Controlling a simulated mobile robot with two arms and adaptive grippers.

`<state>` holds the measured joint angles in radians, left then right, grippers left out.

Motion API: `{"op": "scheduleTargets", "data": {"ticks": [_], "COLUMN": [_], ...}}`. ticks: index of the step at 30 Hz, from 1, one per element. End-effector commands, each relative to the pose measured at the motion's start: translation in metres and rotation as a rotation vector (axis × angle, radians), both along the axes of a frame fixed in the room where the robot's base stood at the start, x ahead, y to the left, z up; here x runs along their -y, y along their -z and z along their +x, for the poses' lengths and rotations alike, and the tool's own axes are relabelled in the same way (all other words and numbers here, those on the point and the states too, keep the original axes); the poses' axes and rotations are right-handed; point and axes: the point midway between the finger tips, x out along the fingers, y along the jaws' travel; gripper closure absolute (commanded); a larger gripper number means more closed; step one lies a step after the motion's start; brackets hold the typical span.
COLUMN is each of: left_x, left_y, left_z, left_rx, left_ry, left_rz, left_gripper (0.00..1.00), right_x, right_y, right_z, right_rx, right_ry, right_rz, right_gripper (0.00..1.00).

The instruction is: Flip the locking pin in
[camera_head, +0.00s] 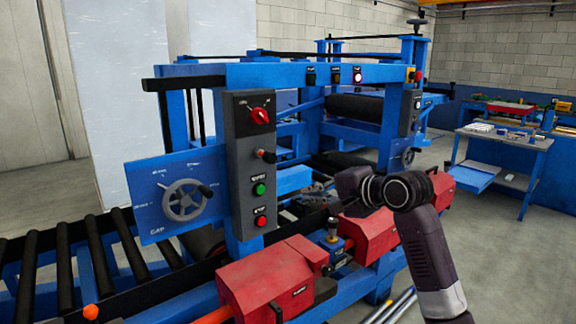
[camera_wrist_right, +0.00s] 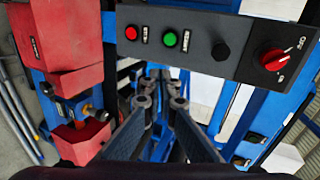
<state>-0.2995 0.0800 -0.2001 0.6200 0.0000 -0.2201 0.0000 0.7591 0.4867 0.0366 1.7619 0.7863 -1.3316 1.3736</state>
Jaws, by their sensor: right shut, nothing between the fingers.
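A locking pin (camera_head: 333,229) with a dark knob stands upright on a small blue block between two red housings on the front rail. What looks like the same pin shows in the right wrist view (camera_wrist_right: 98,114), left of my fingers. My right gripper (camera_head: 311,193) is over the machine, behind the pin and right of the control panel, apart from the pin. Its fingers are shut and empty. In the wrist view the gripper (camera_wrist_right: 160,98) points toward the machine frame. My left gripper does not show.
The grey control panel (camera_head: 252,165) with a red rotary switch stands close left of my right gripper. Red housings (camera_head: 271,278) line the front rail. A handwheel (camera_head: 186,199) and roller conveyor (camera_head: 65,268) are at the left. A blue workbench (camera_head: 503,140) stands far right, with open floor before it.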

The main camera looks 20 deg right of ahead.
Motion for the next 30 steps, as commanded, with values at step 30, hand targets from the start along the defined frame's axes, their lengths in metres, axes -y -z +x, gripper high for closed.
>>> {"op": "scheduleTargets", "data": {"ticks": [30], "left_x": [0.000], "left_y": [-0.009], "left_z": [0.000], "left_rx": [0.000], "left_ry": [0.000], "left_rz": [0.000], "left_gripper": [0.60], "right_x": [-0.033], "right_y": [-0.084], "right_z": [-0.010], "right_rx": [0.066], "right_ry": [-0.032], "right_rz": [0.088], "right_gripper": [1.00]}}
